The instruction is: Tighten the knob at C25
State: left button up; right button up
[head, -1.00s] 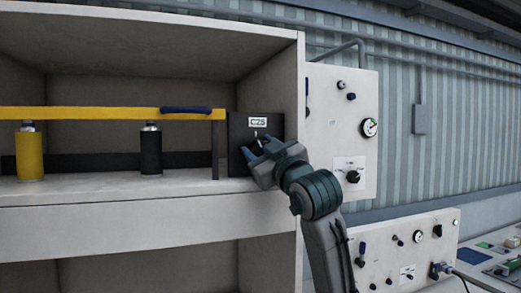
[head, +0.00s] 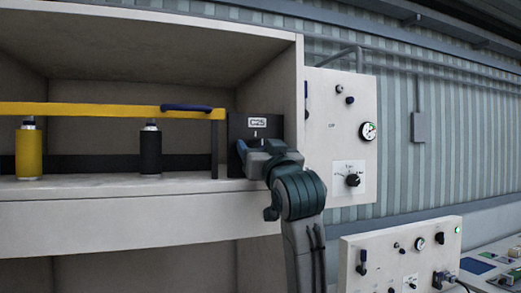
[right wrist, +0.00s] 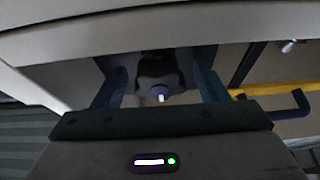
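The dark C25 panel (head: 241,128) stands at the right end of the shelf, with a small white label (head: 257,122) and a short white mark below it. In the head view my right gripper (head: 257,148) is in front of the panel's lower part and hides the knob. In the right wrist view the dark knob (right wrist: 158,72), with a bluish front and a white mark, lies between the two spread fingers of that gripper (right wrist: 160,85). Gaps show on both sides of the knob. I cannot tell how deep the fingertips reach. My left gripper is not in view.
A yellow bar (head: 90,109) with a blue handle (head: 186,107) runs across the shelf left of the panel. A yellow bottle (head: 29,152) and a black bottle (head: 151,152) stand below it. A white panel (head: 340,115) with a gauge and knobs is close on the right.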

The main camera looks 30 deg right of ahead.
jog(key=shift+s+a+f+b, duration=0.1)
jog(key=shift+s+f+b, duration=0.2)
jog(key=shift+s+b, duration=0.15)
jog(key=b+v, duration=0.4)
jog(key=v, duration=0.5)
jog(key=shift+s+b, duration=0.3)
jog(key=shift+s, duration=0.1)
jog(key=shift+a, duration=0.1)
